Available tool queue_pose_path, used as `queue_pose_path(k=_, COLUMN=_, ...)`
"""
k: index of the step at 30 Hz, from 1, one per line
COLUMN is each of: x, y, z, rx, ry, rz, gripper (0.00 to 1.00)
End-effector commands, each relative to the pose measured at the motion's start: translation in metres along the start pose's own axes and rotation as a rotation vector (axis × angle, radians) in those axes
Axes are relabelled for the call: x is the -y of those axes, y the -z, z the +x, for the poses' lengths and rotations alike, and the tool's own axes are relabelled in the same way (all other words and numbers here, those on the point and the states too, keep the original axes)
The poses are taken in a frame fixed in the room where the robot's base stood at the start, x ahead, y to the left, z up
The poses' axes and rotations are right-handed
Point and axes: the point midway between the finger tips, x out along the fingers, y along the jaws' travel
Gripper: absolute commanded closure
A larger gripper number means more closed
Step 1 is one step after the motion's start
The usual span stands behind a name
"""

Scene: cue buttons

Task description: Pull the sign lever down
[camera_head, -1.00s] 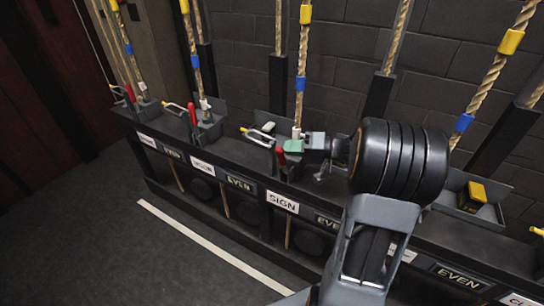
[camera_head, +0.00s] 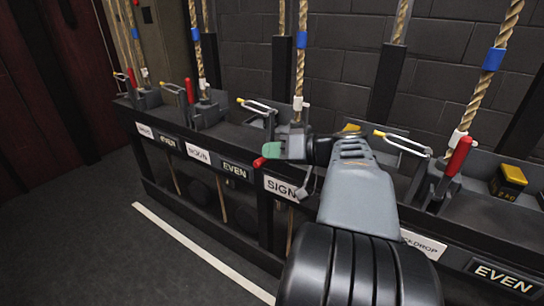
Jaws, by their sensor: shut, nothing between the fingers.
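The sign lever is the red handle (camera_head: 261,162) above the white SIGN label (camera_head: 281,188). It lies tilted down and out over the front edge of the rail, with its red tip showing left of my gripper. My gripper (camera_head: 271,151), with pale green fingertips, is shut and empty. It sits right at the lever, over its inner part. The gripper hides most of the lever's shaft, and I cannot tell whether it touches it.
Neighbouring red levers stand upright: one to the left (camera_head: 190,91), one far left (camera_head: 132,78), one to the right (camera_head: 459,156). Metal loops with yellow tips (camera_head: 258,105) stick out beside them. Ropes (camera_head: 301,60) rise behind. The floor (camera_head: 90,250) in front is clear.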

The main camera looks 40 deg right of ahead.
Motion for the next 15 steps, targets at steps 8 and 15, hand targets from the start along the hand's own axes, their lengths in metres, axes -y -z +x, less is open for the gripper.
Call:
queue_pose_path(k=8, x=-0.005, y=-0.017, z=0.006, rx=0.001, ry=0.002, rz=0.0, gripper=1.0)
queue_pose_path(k=15, x=-0.005, y=-0.021, z=0.007, rx=0.001, ry=0.002, rz=0.0, gripper=1.0)
